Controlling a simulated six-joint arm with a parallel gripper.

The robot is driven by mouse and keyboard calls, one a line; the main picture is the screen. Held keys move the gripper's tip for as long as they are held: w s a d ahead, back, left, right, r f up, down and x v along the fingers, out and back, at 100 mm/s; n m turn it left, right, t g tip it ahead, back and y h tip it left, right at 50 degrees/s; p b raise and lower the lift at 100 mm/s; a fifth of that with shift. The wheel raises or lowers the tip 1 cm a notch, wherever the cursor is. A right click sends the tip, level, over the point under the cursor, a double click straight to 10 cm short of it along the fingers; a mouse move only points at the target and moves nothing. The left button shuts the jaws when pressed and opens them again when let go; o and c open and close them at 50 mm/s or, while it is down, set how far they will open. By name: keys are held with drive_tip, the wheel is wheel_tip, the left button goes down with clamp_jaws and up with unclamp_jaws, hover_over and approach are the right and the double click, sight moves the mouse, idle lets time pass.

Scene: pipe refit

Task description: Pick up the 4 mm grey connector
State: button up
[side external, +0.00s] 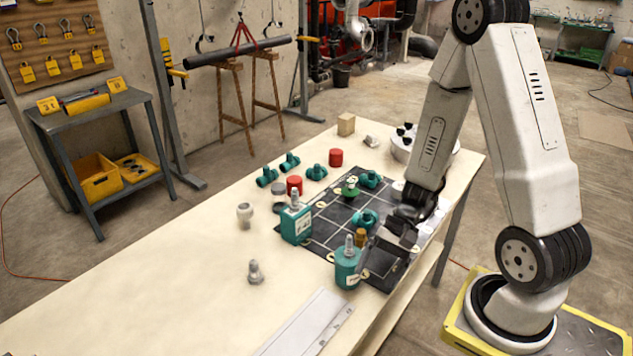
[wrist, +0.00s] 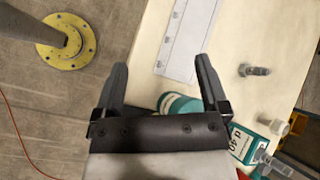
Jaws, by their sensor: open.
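A small grey connector (side external: 254,271) stands on the bare table near the front, and it also shows at the right of the wrist view (wrist: 254,70). A paler, whitish fitting (side external: 245,213) stands farther back on the table. Another small grey piece (side external: 371,141) lies near the far end. No size can be read on any of them, so I cannot tell which is 4 mm. My gripper (wrist: 161,66) is open and empty. It is above the near edge of the dark mat, to the right of the first connector and apart from it.
A round teal bottle (side external: 348,267) and a square teal bottle (side external: 296,225) stand between my gripper and the connectors. Teal fittings and red caps (side external: 294,185) lie around the dark mat (side external: 326,215). A white ruled strip (side external: 308,325) lies at the front. The left table area is clear.

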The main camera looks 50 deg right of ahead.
drive_tip(key=w+d+f+m+t+h, duration=0.1)
drive_tip(key=d+f+m+t+h, duration=0.1)
drive_tip(key=d+m+t, duration=0.2)
drive_tip(key=w+d+f+m+t+h, duration=0.2)
drive_tip(key=d+m, duration=0.5)
drive_tip(key=m, duration=0.4)
drive_tip(key=w+d+f+m+t+h, duration=0.2)
drive_tip(key=d+m+t+h, duration=0.2)
drive_tip(key=d+m+t, duration=0.2)
drive_tip(key=shift+w+d+m+t, duration=0.3)
drive_tip(key=shift+m+t, duration=0.2)
drive_tip(key=shift+m, duration=0.3)
drive_tip(key=d+m+h, duration=0.1)
drive_tip(key=d+m, duration=0.1)
drive_tip(key=s+d+f+m+h, duration=0.1)
drive_tip(key=m+h, duration=0.1)
drive_tip(key=s+d+m+h, duration=0.1)
drive_tip(key=d+h, duration=0.1)
drive_tip(key=shift+s+d+f+m+g, duration=0.25)
drive_tip(key=shift+d+f+m+g, duration=0.05)
drive_tip(key=shift+d+m, duration=0.1)
drive_tip(key=shift+a+f+x, duration=0.15)
drive_tip(key=shift+x, duration=1.8)
drive_tip(key=shift+a+f+x, duration=0.1)
drive_tip(key=shift+a+x, duration=0.05)
drive_tip(key=shift+x, duration=1.8)
clamp_jaws()
drive_tip(key=shift+r, duration=0.15)
